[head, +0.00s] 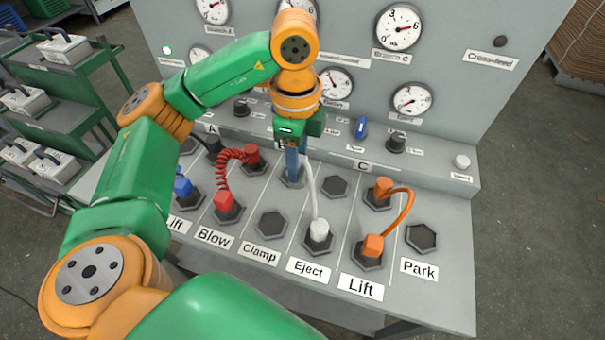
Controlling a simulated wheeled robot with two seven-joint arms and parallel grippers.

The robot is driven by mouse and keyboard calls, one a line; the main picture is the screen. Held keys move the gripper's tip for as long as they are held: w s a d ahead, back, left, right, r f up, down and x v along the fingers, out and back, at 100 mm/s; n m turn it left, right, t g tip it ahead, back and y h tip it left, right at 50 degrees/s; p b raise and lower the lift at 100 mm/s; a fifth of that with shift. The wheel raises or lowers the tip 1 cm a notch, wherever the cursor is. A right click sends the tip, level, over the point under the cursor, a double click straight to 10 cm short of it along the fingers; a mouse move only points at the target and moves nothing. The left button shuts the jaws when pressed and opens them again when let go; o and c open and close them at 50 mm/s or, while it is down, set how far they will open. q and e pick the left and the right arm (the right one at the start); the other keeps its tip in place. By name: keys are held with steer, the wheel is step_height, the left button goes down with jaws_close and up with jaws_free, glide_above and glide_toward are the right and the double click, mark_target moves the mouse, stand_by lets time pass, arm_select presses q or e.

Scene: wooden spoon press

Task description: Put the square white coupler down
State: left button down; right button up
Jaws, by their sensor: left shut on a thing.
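The hose runs forward to another white coupler (319,231), which stands upright in the front socket labelled Eject (308,268). My right gripper is not in view.
A red coiled hose (222,164) is close on the left, and an orange hose (407,207) joins two couplers on the right. The Clamp socket (272,224), Park socket (421,237) and a back socket (335,186) are empty. A gauge panel (450,65) rises behind.

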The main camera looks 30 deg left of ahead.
arm_select(q)
steer(key=w+a+f, duration=0.4)
steer(key=w+f, duration=0.1)
steer(key=w+a+f, duration=0.2)
steer(key=f, duration=0.1)
steer(key=shift+w+a+f, duration=0.2)
steer(key=shift+w, duration=0.05)
step_height(320, 180, down, 3)
steer(key=shift+r+p, duration=0.2)
steer(key=shift+p, duration=0.1)
steer(key=shift+c, duration=2.4)
jaws_free()
steer(key=shift+f, duration=0.1)
step_height(320, 180, up, 12)
steer(key=shift+r, duration=0.2)
